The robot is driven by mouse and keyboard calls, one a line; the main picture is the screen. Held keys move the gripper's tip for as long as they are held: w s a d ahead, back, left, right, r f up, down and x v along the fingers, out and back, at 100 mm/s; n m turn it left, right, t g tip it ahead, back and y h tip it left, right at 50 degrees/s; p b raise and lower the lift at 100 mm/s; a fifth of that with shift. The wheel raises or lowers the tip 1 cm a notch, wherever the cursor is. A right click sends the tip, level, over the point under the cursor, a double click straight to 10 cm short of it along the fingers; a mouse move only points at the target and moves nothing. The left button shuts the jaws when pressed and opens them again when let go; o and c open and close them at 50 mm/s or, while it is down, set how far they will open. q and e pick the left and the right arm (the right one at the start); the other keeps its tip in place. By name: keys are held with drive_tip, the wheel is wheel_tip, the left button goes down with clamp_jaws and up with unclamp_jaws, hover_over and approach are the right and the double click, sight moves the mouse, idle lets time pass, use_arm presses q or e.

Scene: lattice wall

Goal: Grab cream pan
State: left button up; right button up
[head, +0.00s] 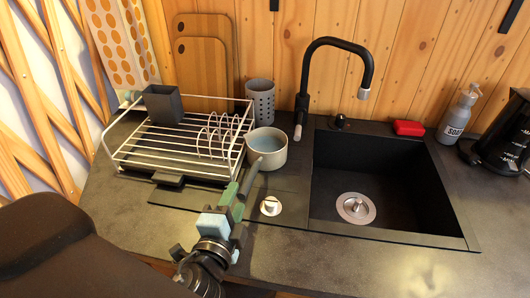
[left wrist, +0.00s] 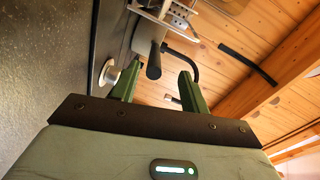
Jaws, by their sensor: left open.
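The cream pan (head: 268,158) stands on the dark counter, in front of the grey cup and beside the dish rack. Its inside looks pale blue. Its dark handle points toward the front left, at my left gripper (head: 241,188). In the left wrist view, the pan (left wrist: 148,36) is ahead, with its dark handle (left wrist: 153,66) in the gap between the green fingers. My left gripper (left wrist: 160,70) is open there, and I cannot tell whether either finger touches the handle. My right gripper is not in view.
A white wire dish rack (head: 150,152) is left of the pan. A grey perforated cup (head: 261,100) stands behind it. A round metal knob (head: 270,206) is close in front. The black sink (head: 400,180) and tap (head: 303,85) are to the right.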

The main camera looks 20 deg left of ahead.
sight(247, 182)
use_arm(q)
drive_tip(key=shift+w, duration=0.35)
drive_tip(key=shift+x, duration=0.9)
drive_tip(key=shift+w+f, duration=0.1)
drive_tip(key=shift+w, duration=0.1)
drive_tip(key=x, duration=0.2)
drive_tip(key=p+x, duration=0.1)
drive_tip(key=x, duration=0.1)
drive_tip(key=shift+d+f, duration=0.15)
drive_tip(key=shift+d, duration=0.2)
drive_tip(key=shift+w+a+f, duration=0.15)
drive_tip(key=shift+w, duration=0.3)
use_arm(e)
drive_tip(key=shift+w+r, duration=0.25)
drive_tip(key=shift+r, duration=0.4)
